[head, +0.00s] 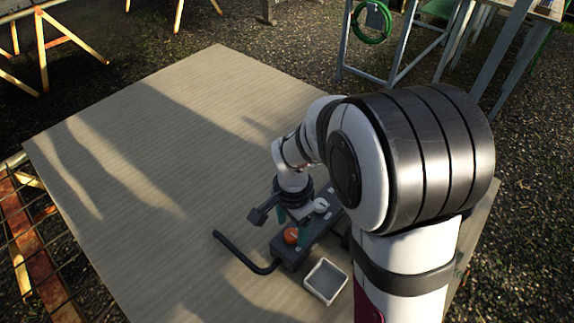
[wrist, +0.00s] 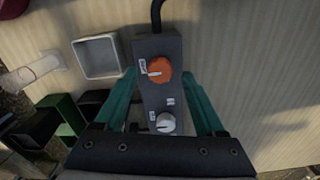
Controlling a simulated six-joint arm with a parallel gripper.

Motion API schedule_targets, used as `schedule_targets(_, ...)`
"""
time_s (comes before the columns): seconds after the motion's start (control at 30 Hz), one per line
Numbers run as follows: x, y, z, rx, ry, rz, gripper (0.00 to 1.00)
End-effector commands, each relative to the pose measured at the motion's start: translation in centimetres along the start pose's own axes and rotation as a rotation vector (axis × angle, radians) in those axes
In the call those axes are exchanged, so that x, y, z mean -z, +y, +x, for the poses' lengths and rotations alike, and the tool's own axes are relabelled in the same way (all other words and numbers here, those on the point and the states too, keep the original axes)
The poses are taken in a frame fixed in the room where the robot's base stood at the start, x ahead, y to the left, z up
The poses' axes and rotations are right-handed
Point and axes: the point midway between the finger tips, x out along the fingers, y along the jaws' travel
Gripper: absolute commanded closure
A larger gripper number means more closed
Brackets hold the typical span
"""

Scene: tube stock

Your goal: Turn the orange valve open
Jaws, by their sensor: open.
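The orange valve (head: 291,235) is a round knob on a dark grey block (head: 318,225) on the wooden board. In the wrist view the orange valve (wrist: 159,71) has a pale pointer mark aimed left, towards a small white label on its left side. A white knob (wrist: 165,123) sits on the same block, nearer my gripper; it also shows in the head view (head: 321,205). My gripper (wrist: 162,80) is open, its two teal fingers on either side of the block, with a gap on each side of the orange valve. Nothing is held.
A black pipe (head: 243,255) runs from the block across the board to the left. A small grey-white square tray (head: 344,281) stands beside the block. The board's (head: 170,150) left and far parts are clear.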

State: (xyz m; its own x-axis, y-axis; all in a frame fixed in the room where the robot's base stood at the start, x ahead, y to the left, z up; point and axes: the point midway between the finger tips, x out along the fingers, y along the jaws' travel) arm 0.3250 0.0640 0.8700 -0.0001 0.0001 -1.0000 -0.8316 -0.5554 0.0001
Motion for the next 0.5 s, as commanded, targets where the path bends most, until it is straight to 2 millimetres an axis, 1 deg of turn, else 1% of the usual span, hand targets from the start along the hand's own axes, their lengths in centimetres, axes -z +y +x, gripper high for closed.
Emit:
schedule_targets(0.03, 0.0, 0.1, 0.7, -0.003, -0.001, 0.0, 0.28)
schedule_targets(0.13, 0.0, 0.1, 1.5, -0.002, 0.0, -0.001, 0.28)
schedule_targets(0.43, 0.0, 0.0, 1.8, 0.0, 0.0, -0.001, 0.28)
schedule_targets(0.5, 0.0, 0.0, 1.8, 0.0, 0.0, -0.001, 0.41)
